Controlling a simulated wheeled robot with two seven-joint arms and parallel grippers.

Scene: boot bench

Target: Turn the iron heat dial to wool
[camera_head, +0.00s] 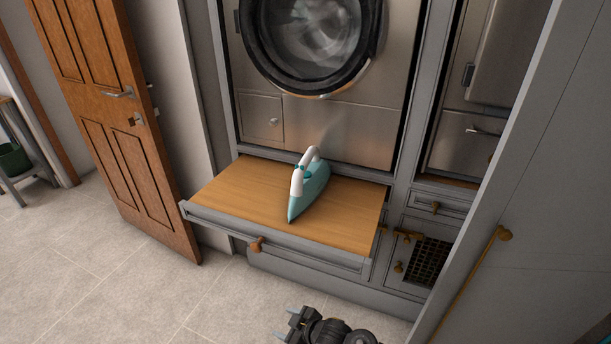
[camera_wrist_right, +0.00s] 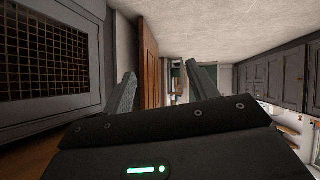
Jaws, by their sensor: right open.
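The iron (camera_head: 312,187) is teal with a white handle. It rests on the wooden pull-out board (camera_head: 235,195) below the washing machine, its pointed tip toward the front edge. The heat dial is too small to make out, so its setting cannot be read. My right gripper (camera_head: 288,325) is low at the bottom of the head view, in front of the board and well apart from the iron. In the right wrist view my right gripper (camera_wrist_right: 165,88) has its two fingers spread with nothing between them. My left gripper is not in view.
The washing machine (camera_head: 345,125) stands behind the board. A tall grey cabinet door (camera_head: 540,220) closes off the right side. An open wooden door (camera_head: 125,120) stands at the left. The tiled floor (camera_head: 110,290) at the front left is clear. The board's front has a knob (camera_head: 257,244).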

